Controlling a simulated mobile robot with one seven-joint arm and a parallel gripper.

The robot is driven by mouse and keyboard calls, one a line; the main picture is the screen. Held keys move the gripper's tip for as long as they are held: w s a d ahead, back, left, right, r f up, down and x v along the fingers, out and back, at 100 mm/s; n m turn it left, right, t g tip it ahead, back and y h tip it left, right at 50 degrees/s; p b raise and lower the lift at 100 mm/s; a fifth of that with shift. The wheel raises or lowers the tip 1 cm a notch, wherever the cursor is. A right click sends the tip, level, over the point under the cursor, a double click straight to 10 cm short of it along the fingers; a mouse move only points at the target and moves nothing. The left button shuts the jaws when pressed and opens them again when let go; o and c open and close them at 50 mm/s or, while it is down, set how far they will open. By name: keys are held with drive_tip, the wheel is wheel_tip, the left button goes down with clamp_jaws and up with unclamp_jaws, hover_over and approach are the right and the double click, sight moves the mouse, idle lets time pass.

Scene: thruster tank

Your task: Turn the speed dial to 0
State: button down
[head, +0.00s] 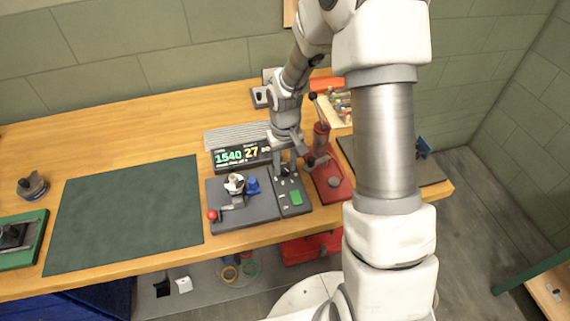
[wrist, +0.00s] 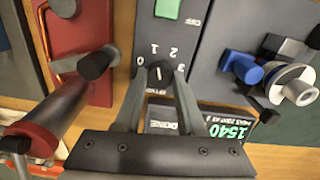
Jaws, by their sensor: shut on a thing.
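The speed dial (wrist: 158,73) is a small black knob with a white mark, on a dark control panel (wrist: 185,35). Printed numbers 0, 1, 2 and 3 arc around it in the wrist view. My gripper (wrist: 160,80) is shut on the dial, one finger on each side of it. I cannot tell surely which number the white mark points at. In the head view my gripper (head: 286,173) reaches down to the panel's upper part, and its fingers hide the dial. A green switch (head: 296,197) with an OFF label sits on the same panel.
A winding device with a blue part (head: 252,186) and red-knobbed crank (head: 212,215) is left of the dial. A red lever press (head: 335,187) stands close on the right. The green mat (head: 125,215) is clear.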

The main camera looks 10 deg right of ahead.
sight(285, 168)
drive_tip(key=n, duration=0.5)
drive_tip(key=shift+n+p, duration=0.3)
drive_tip(key=shift+p, duration=0.05)
drive_tip(key=n+p, duration=0.1)
drive_tip(key=n, duration=0.4)
drive_tip(key=shift+n, duration=0.3)
drive_tip(key=c, duration=0.5)
unclamp_jaws()
drive_tip(key=shift+r, duration=0.1)
wheel_tip(285, 168, up, 17)
drive_tip(key=p, duration=0.1)
drive_tip(key=shift+r+p, duration=0.15)
drive_tip(key=shift+p, duration=0.25)
